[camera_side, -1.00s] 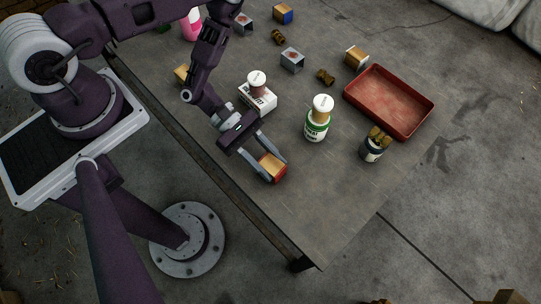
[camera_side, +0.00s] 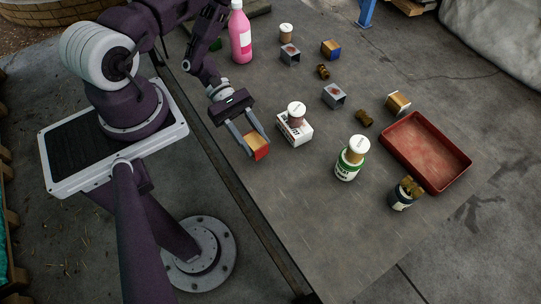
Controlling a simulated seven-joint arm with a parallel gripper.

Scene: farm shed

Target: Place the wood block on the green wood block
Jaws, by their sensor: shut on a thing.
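My gripper (camera_side: 251,147) is shut on a wood block (camera_side: 256,145) with a tan wood top and a red side. It is near the table's left edge, left of the white carton; I cannot tell whether the block touches the table. A small dark green block (camera_side: 215,45) shows at the far left, beside my arm and left of the pink bottle. My arm partly hides it, and I cannot tell for sure that it is the green wood block. Its top looks free where visible.
A white carton (camera_side: 293,129) with a jar on top stands right of my gripper. The table front is clear.

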